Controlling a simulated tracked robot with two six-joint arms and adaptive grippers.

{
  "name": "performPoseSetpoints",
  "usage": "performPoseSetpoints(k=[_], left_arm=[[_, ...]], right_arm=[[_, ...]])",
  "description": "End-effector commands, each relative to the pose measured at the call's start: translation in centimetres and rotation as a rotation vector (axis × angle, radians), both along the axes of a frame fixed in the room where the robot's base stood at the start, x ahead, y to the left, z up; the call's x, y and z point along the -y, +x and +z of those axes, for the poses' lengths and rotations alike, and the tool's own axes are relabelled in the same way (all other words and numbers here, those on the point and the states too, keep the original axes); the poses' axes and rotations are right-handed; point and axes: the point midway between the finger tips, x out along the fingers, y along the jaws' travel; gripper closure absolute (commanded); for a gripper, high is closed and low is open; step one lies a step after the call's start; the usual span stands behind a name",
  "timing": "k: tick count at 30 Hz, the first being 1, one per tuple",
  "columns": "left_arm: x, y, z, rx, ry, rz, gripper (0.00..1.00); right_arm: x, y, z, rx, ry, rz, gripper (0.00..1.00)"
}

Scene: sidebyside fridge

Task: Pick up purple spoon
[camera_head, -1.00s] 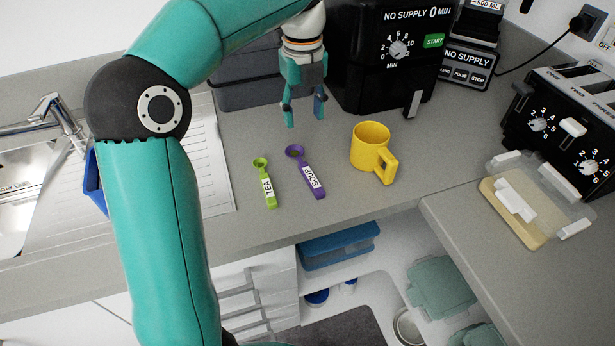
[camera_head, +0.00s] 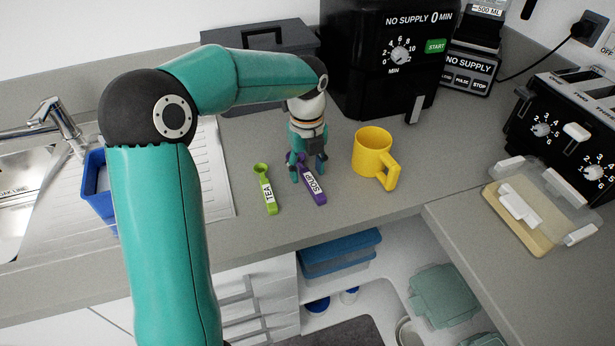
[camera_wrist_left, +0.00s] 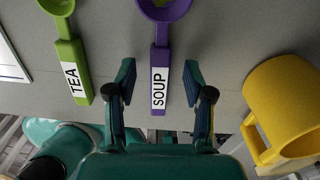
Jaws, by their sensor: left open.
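The purple spoon (camera_head: 314,190), labelled SOUP, lies on the grey counter. My left gripper (camera_head: 308,177) is low over it, with one finger to each side of its handle in the head view. In the left wrist view the purple spoon (camera_wrist_left: 161,60) runs between the two open fingertips of the left gripper (camera_wrist_left: 160,78), with a gap on both sides. Its bowl is at the top edge and partly cut off there. In the head view the gripper hides part of the spoon. My right gripper is not in view.
A green spoon (camera_head: 267,192) labelled TEA lies just left of the purple one. A yellow mug (camera_head: 371,152) stands to the right. A black appliance (camera_head: 385,60) and a dark grey box (camera_head: 270,42) stand behind. The counter's front edge is close in front.

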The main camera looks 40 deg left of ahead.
Motion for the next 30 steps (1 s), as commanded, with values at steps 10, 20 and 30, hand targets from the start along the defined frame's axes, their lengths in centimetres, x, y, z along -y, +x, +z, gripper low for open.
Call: performPoseSetpoints(k=[10,20,30], left_arm=[[0.05,0.00,-1.02,0.000,0.000,0.000,0.48],[0.07,0.01,-0.99,0.000,-0.001,-0.001,1.00],[0.05,0.02,-0.85,0.001,0.000,0.000,1.00]], right_arm=[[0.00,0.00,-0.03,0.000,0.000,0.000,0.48],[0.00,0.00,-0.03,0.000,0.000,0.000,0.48],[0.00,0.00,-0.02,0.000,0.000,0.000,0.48]])
